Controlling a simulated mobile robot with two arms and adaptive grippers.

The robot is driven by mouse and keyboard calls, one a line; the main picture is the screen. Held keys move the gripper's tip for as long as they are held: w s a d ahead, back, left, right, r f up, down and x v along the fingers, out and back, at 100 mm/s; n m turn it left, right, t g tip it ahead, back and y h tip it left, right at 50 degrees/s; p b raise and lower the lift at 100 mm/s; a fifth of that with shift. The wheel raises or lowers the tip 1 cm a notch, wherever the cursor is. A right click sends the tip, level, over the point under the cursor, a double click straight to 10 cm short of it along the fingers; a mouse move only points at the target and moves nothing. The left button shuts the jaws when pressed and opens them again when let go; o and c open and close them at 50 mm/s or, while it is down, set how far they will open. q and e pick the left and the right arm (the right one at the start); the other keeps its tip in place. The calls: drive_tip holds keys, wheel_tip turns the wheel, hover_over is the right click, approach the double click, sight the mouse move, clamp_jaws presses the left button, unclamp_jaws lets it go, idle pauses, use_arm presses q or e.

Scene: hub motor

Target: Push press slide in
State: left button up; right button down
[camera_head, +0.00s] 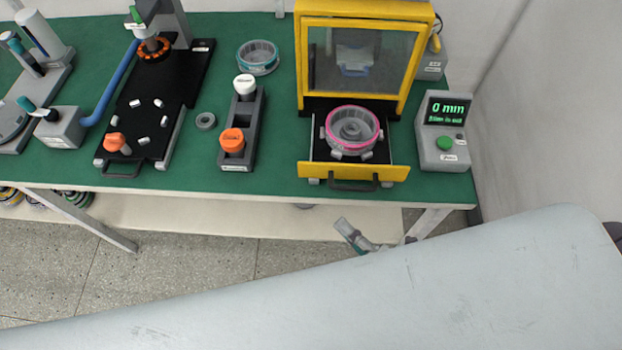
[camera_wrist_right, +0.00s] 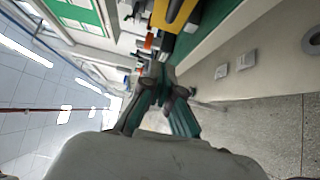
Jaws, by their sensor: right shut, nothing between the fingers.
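A black slide plate (camera_head: 131,121) with a dark front handle (camera_head: 120,172) lies under a grey column press (camera_head: 168,22) at the left of the green bench. Small white pieces and an orange knob (camera_head: 117,142) are on the plate. A yellow cabinet (camera_head: 364,60) at the right has its yellow-fronted drawer (camera_head: 318,171) pulled out, with a pink-rimmed hub (camera_head: 353,128) on it. My right gripper (camera_head: 343,224) is below the bench's front edge, apart from both slides, shut and empty. Its fingers also show in the right wrist view (camera_wrist_right: 158,72). My left gripper is out of view.
A grey holder (camera_head: 242,128) with white and orange knobs, a grey ring (camera_head: 206,121) and a teal-rimmed hub (camera_head: 258,57) lie between the stations. My large pale arm link covers the lower foreground.

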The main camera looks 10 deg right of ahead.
sight(318, 140)
drive_tip(key=p+x, duration=0.1)
drive_tip(key=x, duration=0.2)
drive_tip(key=d+x, duration=0.1)
drive_tip(key=x, duration=0.3)
drive_tip(key=w+d+p+x, duration=0.1)
drive_tip(key=x, duration=0.3)
drive_tip(key=shift+w+a+p, duration=0.15)
drive_tip(key=shift+w+p, duration=0.05)
drive_tip(key=shift+p, duration=0.15)
drive_tip(key=shift+w+f, duration=0.1)
drive_tip(key=shift+w, duration=0.45)
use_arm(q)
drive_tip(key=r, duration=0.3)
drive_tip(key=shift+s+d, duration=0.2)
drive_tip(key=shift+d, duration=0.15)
use_arm(e)
drive_tip(key=w+d+b, duration=0.1)
drive_tip(key=w, duration=0.3)
drive_tip(key=w+d+b, duration=0.1)
drive_tip(key=w, duration=0.2)
drive_tip(key=w+d+b, duration=0.1)
drive_tip(key=w, duration=0.3)
drive_tip(key=shift+w+d+f+b, duration=0.2)
drive_tip(key=shift+w+d+b, duration=0.15)
drive_tip(key=shift+w+d+r, duration=0.15)
drive_tip(key=shift+w+d, duration=0.05)
drive_tip(key=shift+w, duration=0.25)
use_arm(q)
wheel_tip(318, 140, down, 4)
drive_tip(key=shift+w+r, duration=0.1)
